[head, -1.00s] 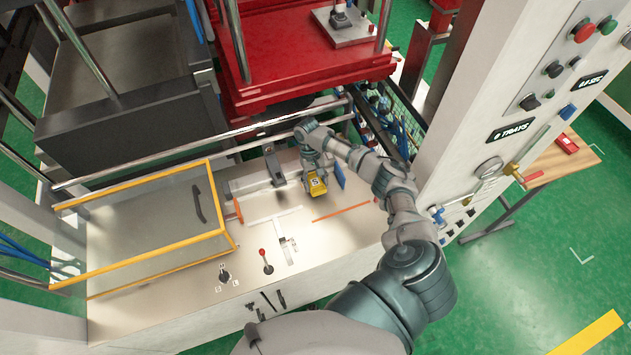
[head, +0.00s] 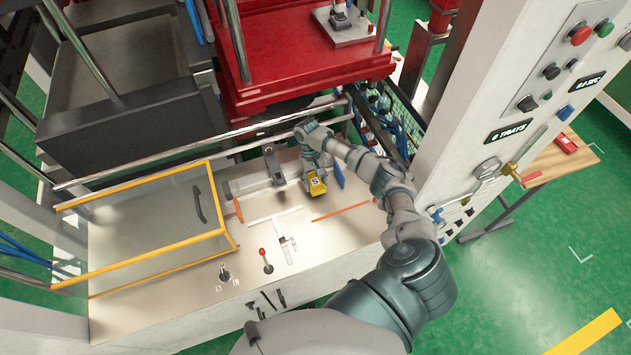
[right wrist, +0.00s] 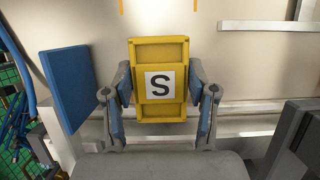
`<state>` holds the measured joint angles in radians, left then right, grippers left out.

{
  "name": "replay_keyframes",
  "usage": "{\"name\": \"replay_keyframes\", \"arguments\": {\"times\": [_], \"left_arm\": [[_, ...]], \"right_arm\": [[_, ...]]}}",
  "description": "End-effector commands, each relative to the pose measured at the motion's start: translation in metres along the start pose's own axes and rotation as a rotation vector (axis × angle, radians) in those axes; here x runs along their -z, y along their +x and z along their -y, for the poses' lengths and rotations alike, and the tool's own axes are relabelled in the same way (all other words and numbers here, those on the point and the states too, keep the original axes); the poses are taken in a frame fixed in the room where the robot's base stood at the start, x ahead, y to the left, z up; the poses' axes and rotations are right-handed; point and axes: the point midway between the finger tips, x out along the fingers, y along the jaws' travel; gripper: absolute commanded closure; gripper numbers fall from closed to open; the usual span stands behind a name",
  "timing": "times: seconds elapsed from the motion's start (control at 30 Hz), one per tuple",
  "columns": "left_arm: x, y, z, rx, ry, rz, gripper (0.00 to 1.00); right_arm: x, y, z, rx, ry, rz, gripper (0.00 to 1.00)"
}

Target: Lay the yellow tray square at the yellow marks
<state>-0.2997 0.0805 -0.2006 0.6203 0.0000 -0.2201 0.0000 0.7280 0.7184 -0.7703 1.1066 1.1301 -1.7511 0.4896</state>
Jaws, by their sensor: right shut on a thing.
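The yellow tray (head: 317,191) is small and carries a white label with a black S. My right gripper (head: 314,179) is shut on it above the pale machine bed. In the right wrist view, the fingers of this gripper (right wrist: 160,88) hold the sides of the tray (right wrist: 160,47). Two short yellow-orange marks show at the top edge of that view, a left mark (right wrist: 121,7) and a right mark (right wrist: 195,5); the tray is apart from them. I cannot tell whether the tray touches the bed. My left gripper is not in view.
A blue plate (right wrist: 69,86) stands close beside the tray. A white strip (head: 274,215) and an orange strip (head: 341,212) lie on the bed. A yellow-framed clear guard (head: 150,225) stands at the left, and a red-knobbed lever (head: 266,262) in front.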

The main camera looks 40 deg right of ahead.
Motion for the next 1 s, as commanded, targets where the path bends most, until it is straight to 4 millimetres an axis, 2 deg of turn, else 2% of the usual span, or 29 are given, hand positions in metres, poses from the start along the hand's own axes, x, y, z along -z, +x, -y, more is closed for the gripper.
{"name": "replay_keyframes", "arguments": {"times": [0.47,1.0], "left_arm": [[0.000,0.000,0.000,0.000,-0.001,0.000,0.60],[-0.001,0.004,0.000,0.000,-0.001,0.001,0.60]], "right_arm": [[0.000,0.001,0.000,0.001,0.000,0.001,0.98],[0.004,0.013,0.000,0.000,0.000,0.001,0.98]]}}
